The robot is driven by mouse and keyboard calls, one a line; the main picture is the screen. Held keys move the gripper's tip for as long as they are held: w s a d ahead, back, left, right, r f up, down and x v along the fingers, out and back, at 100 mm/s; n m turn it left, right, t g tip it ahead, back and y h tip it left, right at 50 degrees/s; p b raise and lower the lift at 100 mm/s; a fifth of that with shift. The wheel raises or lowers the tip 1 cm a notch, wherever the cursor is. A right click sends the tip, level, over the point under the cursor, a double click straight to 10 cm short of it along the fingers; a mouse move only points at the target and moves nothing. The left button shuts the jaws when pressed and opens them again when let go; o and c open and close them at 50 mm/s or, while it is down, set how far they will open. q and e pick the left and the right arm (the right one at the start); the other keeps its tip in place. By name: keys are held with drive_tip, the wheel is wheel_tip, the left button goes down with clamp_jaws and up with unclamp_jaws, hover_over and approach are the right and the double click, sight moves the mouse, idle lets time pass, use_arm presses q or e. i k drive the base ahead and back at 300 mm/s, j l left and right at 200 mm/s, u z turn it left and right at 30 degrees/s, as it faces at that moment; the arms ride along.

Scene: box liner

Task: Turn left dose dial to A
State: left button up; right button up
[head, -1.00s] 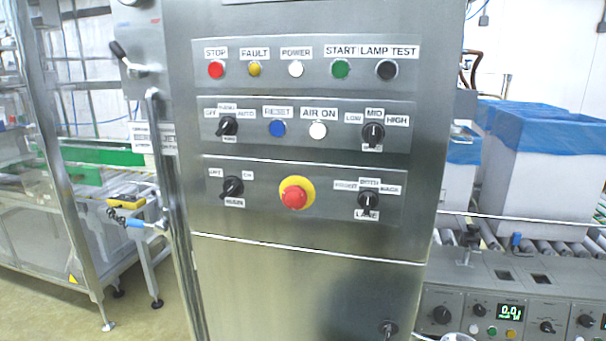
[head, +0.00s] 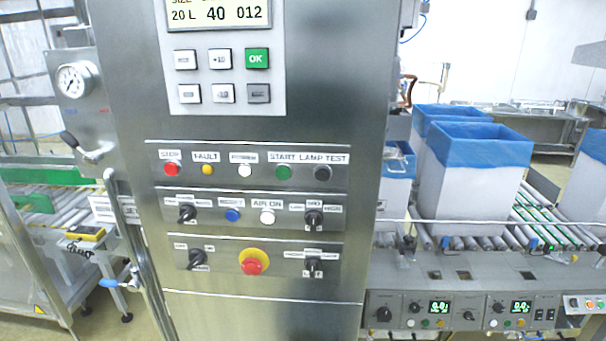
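A grey control strip (head: 455,290) runs along the conveyor front at the lower right. It has two sections with lit green displays, a left display (head: 440,307) and a right display (head: 519,307). Around the left display are black dials: a large dial (head: 384,314), a smaller dial (head: 414,308) and another dial (head: 468,315). A further black dial (head: 498,309) sits left of the right display. The labels are too small to read, so I cannot tell which is the left dose dial or where it points. Neither gripper is in view.
A tall steel cabinet (head: 260,310) stands close in front, with buttons, rotary switches and a red emergency stop (head: 254,262). Behind the strip, a roller conveyor (head: 510,235) carries white boxes with blue liners (head: 470,180). Another line stands at the left.

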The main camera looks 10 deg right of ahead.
sight(414, 307)
drive_tip(key=z, duration=1.2)
